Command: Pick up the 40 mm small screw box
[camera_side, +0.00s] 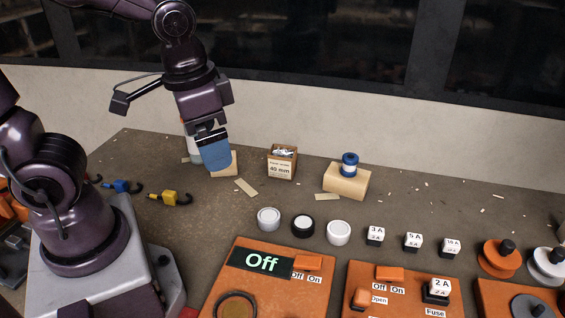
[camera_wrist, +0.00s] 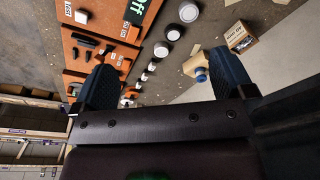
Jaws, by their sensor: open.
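The 40 mm small screw box (camera_side: 281,168) is a small open-topped cardboard box with a white "40 mm" label. It stands upright on the bench with screws showing at its top. In the wrist view the labelled box (camera_wrist: 239,39) is at the upper right, beyond the right finger. My gripper (camera_side: 215,153) has blue fingers pointing down and is left of the box, apart from it. In the wrist view my gripper (camera_wrist: 166,82) has its fingers wide apart, with nothing held between them.
A wooden block with a blue spool (camera_side: 347,178) stands right of the box. Another pale block (camera_side: 230,166) and a white bottle (camera_side: 190,146) are partly hidden by my gripper. Knobs (camera_side: 303,225) and orange panels (camera_side: 271,276) lie in front. Thin wood strips (camera_side: 246,187) lie nearby.

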